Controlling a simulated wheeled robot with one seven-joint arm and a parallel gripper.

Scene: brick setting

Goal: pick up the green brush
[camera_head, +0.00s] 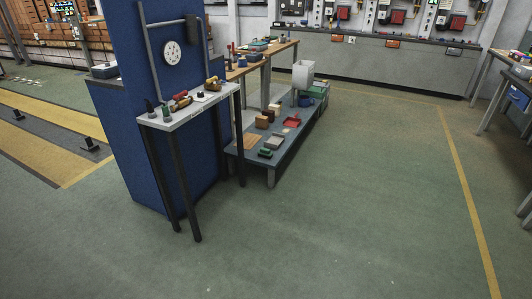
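I cannot make out a green brush for certain. A small dark green item (265,153) lies at the near end of the low blue-grey bench (255,167); it is too small to tell whether it is a brush. A narrow white-topped table (190,112) stands nearer, against a blue pillar. It holds a red-and-dark item (180,101), a yellow-brown item (213,84) and small dark items. My gripper is not in view.
The blue pillar (160,150) hides part of the area behind. Green floor (370,200) is clear in front and right.

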